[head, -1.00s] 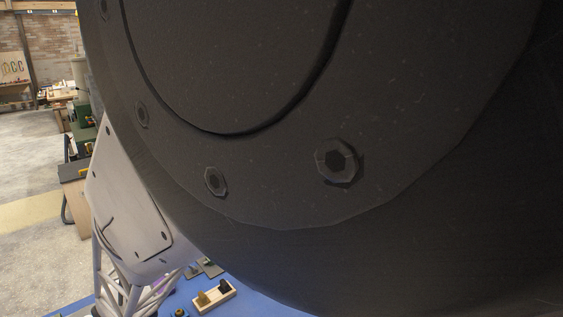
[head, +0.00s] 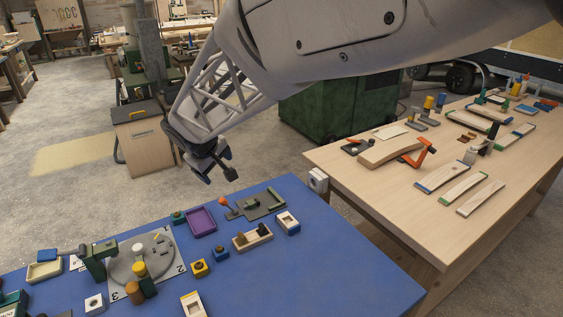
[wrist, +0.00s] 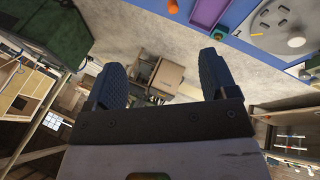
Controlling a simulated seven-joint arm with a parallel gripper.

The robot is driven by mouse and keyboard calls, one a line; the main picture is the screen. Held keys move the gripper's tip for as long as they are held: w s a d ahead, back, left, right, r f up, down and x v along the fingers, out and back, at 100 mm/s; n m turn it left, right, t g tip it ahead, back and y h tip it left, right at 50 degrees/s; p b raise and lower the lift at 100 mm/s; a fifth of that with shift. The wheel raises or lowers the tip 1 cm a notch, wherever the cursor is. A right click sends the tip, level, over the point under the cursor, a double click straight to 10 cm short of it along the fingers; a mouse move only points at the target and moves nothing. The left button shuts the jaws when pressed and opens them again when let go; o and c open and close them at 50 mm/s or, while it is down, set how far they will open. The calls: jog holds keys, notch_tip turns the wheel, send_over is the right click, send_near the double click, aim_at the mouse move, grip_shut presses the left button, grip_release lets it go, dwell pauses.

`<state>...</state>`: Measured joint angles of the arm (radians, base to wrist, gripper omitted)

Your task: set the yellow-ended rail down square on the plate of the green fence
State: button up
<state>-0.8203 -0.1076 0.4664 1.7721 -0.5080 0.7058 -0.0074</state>
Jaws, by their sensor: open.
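My gripper (head: 219,175) is open and empty, in the air beyond the far edge of the blue table. In the wrist view its two fingers (wrist: 162,72) stand wide apart with only floor and distant furniture between them. I cannot single out a yellow-ended rail. Several flat rails lie on the wooden table, among them a blue-ended one (head: 440,175), a green-ended one (head: 465,187) and a pale one (head: 481,198). An olive-green angled fixture (head: 268,208) lies on the blue table; I cannot tell whether it is the green fence. Small green parts also stand at the wooden table's far end.
The blue table (head: 340,270) holds a grey round dial (head: 128,262), a purple tray (head: 201,222) and several small blocks. Its right front is clear. A green bin (head: 325,115) stands behind.

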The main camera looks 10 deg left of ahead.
jog(key=a+r+t+y, duration=0.1)
jog(key=a+r+y, duration=0.15)
jog(key=r, duration=0.45)
jog(key=m+g, duration=0.3)
jog(key=m, duration=0.1)
send_over(196, 314)
jog(key=d, duration=0.1)
jog(key=f, duration=2.7)
jog(key=shift+s+f, duration=0.2)
jog(key=shift+s, duration=0.2)
jog(key=shift+f, duration=0.15)
jog(key=shift+x, duration=1.2)
jog(key=shift+a+f, duration=0.1)
jog(key=shift+a, duration=0.05)
